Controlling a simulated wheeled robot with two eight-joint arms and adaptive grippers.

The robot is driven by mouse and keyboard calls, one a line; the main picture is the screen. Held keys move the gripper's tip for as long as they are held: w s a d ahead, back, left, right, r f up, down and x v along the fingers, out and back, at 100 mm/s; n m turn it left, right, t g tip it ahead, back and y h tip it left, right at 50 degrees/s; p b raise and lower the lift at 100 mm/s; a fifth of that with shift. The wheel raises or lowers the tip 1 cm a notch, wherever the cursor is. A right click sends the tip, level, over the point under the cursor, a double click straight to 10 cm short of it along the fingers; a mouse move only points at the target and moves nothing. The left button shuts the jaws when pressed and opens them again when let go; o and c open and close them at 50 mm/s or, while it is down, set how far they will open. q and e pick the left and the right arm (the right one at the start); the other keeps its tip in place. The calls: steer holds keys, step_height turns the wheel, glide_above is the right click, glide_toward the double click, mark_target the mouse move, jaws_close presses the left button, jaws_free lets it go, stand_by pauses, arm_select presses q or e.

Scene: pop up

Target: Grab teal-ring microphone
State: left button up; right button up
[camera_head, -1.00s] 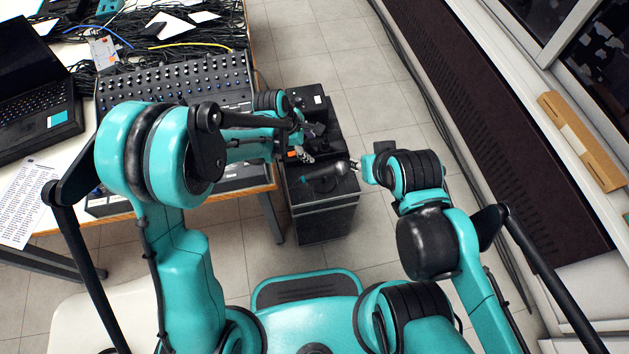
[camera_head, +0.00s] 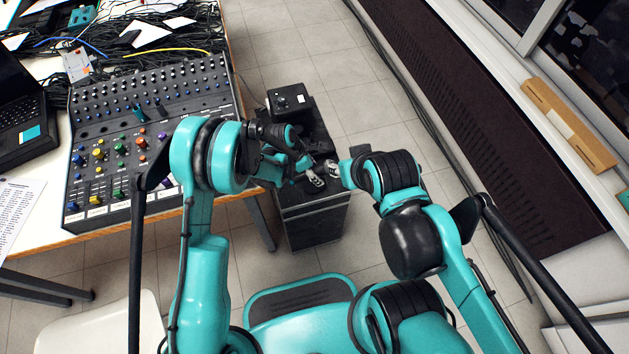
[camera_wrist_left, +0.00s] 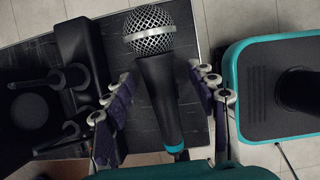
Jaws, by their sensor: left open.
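The microphone shows in the left wrist view, with a silver mesh head (camera_wrist_left: 150,28), a black body (camera_wrist_left: 160,90) and a teal ring (camera_wrist_left: 175,148) near its lower end. It lies on the dark top of a low cabinet (camera_head: 313,222). My left gripper (camera_wrist_left: 162,82) is open, with one finger on each side of the body and a visible gap on both sides. In the head view my left gripper (camera_head: 315,175) is over the cabinet top and hides most of the microphone. My right arm's end (camera_head: 347,172) is at the cabinet's right side; its fingers are not clear.
A black box (camera_head: 288,99) stands at the cabinet's far end. Dark fixtures (camera_wrist_left: 60,85) lie left of the microphone in the wrist view. A table with a mixer (camera_head: 150,130), cables and a laptop (camera_head: 20,110) is at the left. A radiator (camera_head: 440,110) runs along the right.

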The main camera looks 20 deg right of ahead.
arm_select(q)
steer(key=shift+c, duration=1.2)
jaws_close()
